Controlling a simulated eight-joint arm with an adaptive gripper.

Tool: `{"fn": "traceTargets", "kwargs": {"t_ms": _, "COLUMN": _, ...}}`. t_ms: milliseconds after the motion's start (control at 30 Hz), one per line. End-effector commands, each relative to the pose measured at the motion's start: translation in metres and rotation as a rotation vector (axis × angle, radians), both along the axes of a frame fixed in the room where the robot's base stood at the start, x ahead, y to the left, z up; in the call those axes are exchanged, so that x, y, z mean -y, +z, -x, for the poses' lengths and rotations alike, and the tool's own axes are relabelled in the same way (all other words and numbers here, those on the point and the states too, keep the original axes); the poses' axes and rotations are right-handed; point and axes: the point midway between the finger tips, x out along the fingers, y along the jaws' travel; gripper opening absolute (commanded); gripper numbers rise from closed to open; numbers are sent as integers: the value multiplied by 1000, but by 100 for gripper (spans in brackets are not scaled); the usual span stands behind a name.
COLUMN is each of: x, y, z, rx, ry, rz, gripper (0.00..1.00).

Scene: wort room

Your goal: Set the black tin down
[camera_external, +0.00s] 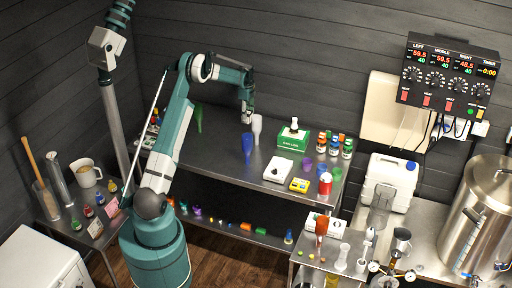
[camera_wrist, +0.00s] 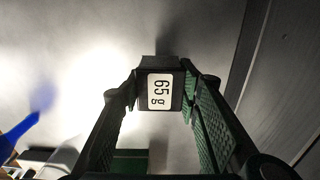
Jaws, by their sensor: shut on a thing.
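The black tin (camera_wrist: 147,66) is between my fingertips in the wrist view, with a white label reading "65 g" facing the camera. My gripper (camera_wrist: 158,92) is shut on it, one green-padded finger on each side. In the external view my gripper (camera_external: 246,118) is low over the back of the steel table (camera_external: 222,142), close to the back wall. The tin is too small to make out there. I cannot tell whether the tin touches the tabletop.
A blue vase-shaped thing (camera_external: 247,148) and a white one (camera_external: 256,130) stand right beside my gripper. A green one (camera_external: 198,118) is to the left. A green box (camera_external: 293,138), a white scale (camera_external: 278,169) and several small jars are to the right. Bare tabletop lies left of the blue one.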

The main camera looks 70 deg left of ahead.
Motion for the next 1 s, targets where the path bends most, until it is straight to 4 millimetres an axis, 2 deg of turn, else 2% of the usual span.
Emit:
{"fn": "traceTargets", "kwargs": {"t_ms": 300, "x": 0, "y": -30, "z": 0, "rx": 0, "ry": 0, "rz": 0, "gripper": 20}}
{"fn": "traceTargets", "kwargs": {"t_ms": 800, "x": 0, "y": -37, "z": 0, "rx": 0, "ry": 0, "rz": 0, "gripper": 20}}
{"fn": "traceTargets", "kwargs": {"t_ms": 833, "x": 0, "y": -37, "z": 0, "rx": 0, "ry": 0, "rz": 0, "gripper": 36}}
{"fn": "traceTargets", "kwargs": {"t_ms": 933, "x": 0, "y": -36, "z": 0, "rx": 0, "ry": 0, "rz": 0, "gripper": 48}}
{"fn": "traceTargets", "kwargs": {"t_ms": 1000, "x": 0, "y": -36, "z": 0, "rx": 0, "ry": 0, "rz": 0, "gripper": 48}}
